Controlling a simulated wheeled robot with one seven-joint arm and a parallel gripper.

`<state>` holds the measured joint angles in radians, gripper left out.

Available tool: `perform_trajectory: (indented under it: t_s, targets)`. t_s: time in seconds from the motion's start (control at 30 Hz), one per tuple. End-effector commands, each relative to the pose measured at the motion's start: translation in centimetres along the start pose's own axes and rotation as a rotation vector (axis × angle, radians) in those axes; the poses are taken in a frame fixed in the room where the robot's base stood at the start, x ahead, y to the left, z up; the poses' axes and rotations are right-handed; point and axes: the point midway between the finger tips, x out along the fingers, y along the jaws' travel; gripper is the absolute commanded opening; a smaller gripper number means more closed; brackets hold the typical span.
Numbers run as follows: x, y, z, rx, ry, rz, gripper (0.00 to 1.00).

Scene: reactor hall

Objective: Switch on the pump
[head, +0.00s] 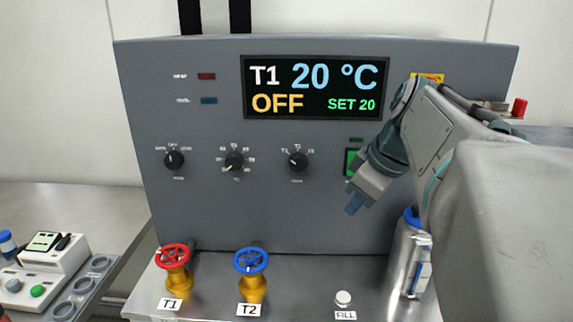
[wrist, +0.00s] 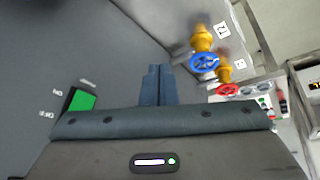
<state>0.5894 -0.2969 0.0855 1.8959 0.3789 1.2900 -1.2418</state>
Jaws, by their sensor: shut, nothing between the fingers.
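A grey control panel (head: 200,225) stands ahead of me. A green square switch (head: 350,162) is on its right half, partly hidden behind my wrist in the head view. Whether it is pressed cannot be told. The switch also shows in the wrist view (wrist: 82,100), left of the fingers, with small labels beside it. A small dark green lamp (head: 356,140) sits above it.
The display (head: 316,88) reads T1 20 °C, OFF, SET 20. Three black knobs sit left of the switch. A red valve (head: 174,257), a blue valve (head: 251,261) and a FILL knob (head: 343,299) stand on the bench. A silver bottle (head: 408,255) is under my arm.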

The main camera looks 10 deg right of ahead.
Motion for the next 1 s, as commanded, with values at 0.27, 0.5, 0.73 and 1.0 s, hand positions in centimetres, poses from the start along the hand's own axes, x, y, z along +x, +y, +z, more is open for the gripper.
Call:
perform_trajectory:
  t_s: [0.27, 0.5, 0.73, 1.0]
  targets:
    - [-7.4, 5.7, -0.5, -0.372, 0.122, 0.067, 0.0]
    - [-9.7, 6.9, -0.5, -0.511, 0.154, 0.1, 0.0]
    - [-9.7, 6.9, -0.5, -0.517, 0.154, 0.1, 0.0]
    - [-8.5, 6.9, -0.7, -0.515, 0.154, 0.097, 0.0]
